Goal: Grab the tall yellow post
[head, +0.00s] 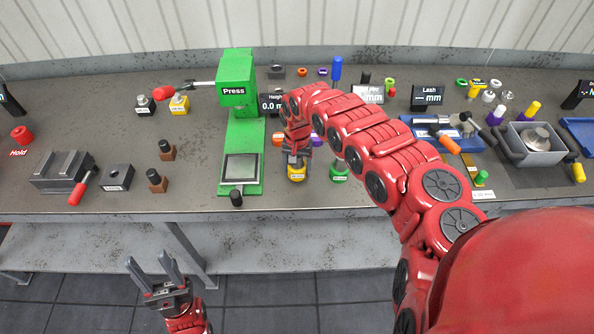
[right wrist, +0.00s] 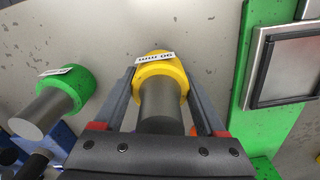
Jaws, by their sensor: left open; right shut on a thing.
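The tall yellow post has a yellow collar-like base with a white label and a grey cylinder. The head view mostly hides the grey cylinder behind the gripper. My left gripper (head: 153,272) is open and empty, low in front of the bench.
A green post (head: 339,173) stands close beside the yellow one; it also shows in the right wrist view (right wrist: 72,88). The green press (head: 241,135) is on the other side. A shorter yellow piece (head: 179,105) stands behind left. A grey bin (head: 535,150) is far right.

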